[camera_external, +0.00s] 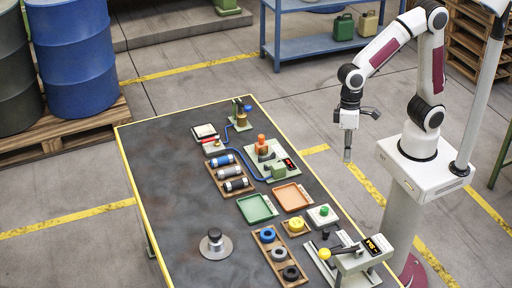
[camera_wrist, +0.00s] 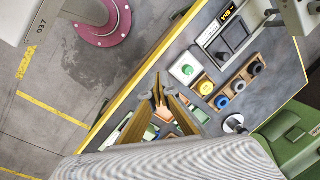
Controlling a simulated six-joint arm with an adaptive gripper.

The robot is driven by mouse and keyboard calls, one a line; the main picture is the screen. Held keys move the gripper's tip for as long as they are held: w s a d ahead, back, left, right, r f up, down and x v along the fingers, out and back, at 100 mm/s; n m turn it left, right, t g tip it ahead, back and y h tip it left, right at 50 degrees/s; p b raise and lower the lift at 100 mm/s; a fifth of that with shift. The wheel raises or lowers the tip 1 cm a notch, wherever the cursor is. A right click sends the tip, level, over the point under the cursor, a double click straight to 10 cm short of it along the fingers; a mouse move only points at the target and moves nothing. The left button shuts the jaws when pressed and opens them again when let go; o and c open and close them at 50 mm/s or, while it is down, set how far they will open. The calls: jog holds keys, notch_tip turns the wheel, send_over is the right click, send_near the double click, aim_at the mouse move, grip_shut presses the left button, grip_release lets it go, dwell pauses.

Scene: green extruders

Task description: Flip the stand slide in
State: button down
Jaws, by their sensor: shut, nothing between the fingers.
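I cannot tell for certain which part is the stand slide. A grey machine (camera_external: 359,262) with a lit display (camera_external: 379,244) and a yellow-knobbed lever (camera_external: 325,254) stands at the table's near right. Its dark square openings (camera_wrist: 233,37) show in the wrist view. A pale green base (camera_external: 259,162) with an orange part (camera_external: 262,145), a green block (camera_external: 279,171) and a small display sits farther back. My gripper (camera_external: 347,155) points down beyond the table's right edge, above the floor, shut and empty. Its fingertips (camera_wrist: 162,88) meet in the wrist view, partly hiding trays behind.
On the table are a green tray (camera_external: 257,209), an orange tray (camera_external: 292,197), a rack of cylinders (camera_external: 229,172), a rack of rings (camera_external: 278,254), a green button box (camera_external: 322,215) and a metal weight (camera_external: 215,246). The table's left side is mostly bare.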

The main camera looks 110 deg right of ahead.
jog(key=w+a+f+m+y, duration=0.1)
jog(key=w+a+m, duration=0.1)
jog(key=w+m, duration=0.4)
jog(key=w+a+f+m+y, duration=0.1)
jog(key=w+a+f+m, duration=0.1)
jog(key=w+m, duration=0.4)
jog(key=shift+f+m+t, duration=0.25)
jog(key=shift+m+t, duration=0.05)
jog(key=shift+m, duration=0.6)
jog(key=shift+a, duration=0.1)
jog(key=shift+f, duration=0.1)
jog(key=x, duration=1)
jog(key=shift+s, duration=0.1)
jog(key=shift+w+a, duration=0.15)
jog(key=shift+a, duration=0.4)
jog(key=shift+w+a, duration=0.15)
jog(key=shift+a, duration=0.35)
jog(key=shift+w+a, duration=0.3)
jog(key=shift+a, duration=0.6)
jog(key=shift+a, duration=0.1)
